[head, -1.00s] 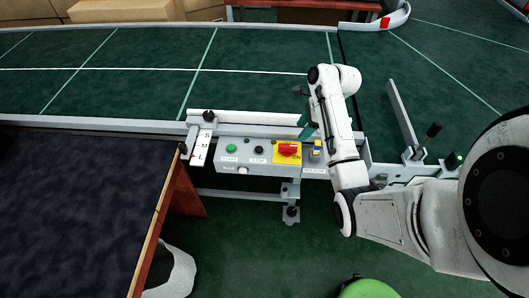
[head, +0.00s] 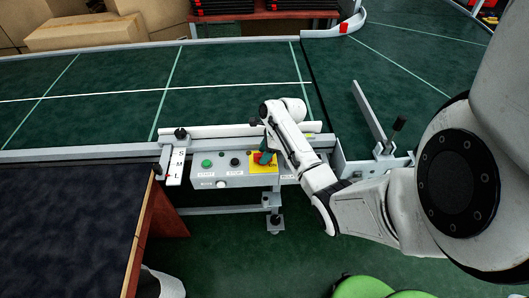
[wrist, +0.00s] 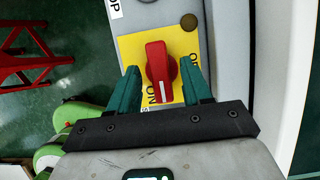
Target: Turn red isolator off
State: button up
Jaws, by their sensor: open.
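The red isolator (wrist: 160,68) is a rotary knob on a yellow plate (wrist: 130,47), on the front of a grey control box (head: 208,180). In the wrist view its white mark points down toward the printed "ON". In the head view the isolator (head: 262,158) is partly covered by my gripper. My gripper (wrist: 160,80) is open, with one teal finger on each side of the knob. Small gaps show between the fingers and the knob. In the head view my gripper (head: 266,150) is at the yellow plate.
A green button (head: 206,164) and a black button (head: 235,162) sit left of the isolator on the box. The green conveyor belt (head: 220,90) runs behind it. A dark table (head: 70,220) stands at the left. Green rounded shapes (head: 365,288) lie below.

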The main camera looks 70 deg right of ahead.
grip_shut()
dwell(0.5)
jog(key=n, duration=0.2)
jog(key=n+y+p, duration=0.1)
jog(key=n, duration=0.1)
jog(key=shift+w+g+y, duration=0.1)
jog(key=shift+g+y, duration=0.2)
jog(key=n, duration=0.2)
jog(key=n+g+y, duration=0.1)
jog(key=n, duration=0.1)
jog(key=shift+w+d+n+g+b, duration=0.1)
jog(key=shift+d+n+g+b, duration=0.05)
jog(key=shift+n+g+b, duration=0.2)
jog(key=n+g+b, duration=0.1)
jog(key=n, duration=0.1)
jog(key=n+g+b, duration=0.1)
jog(key=n, duration=0.2)
jog(key=shift+w+f, duration=0.1)
jog(key=shift+w, duration=0.05)
jog(key=shift+n+g+b, duration=0.4)
jog(key=shift+n+g, duration=0.25)
jog(key=shift+n, duration=1.4)
jog(key=shift+w, duration=0.1)
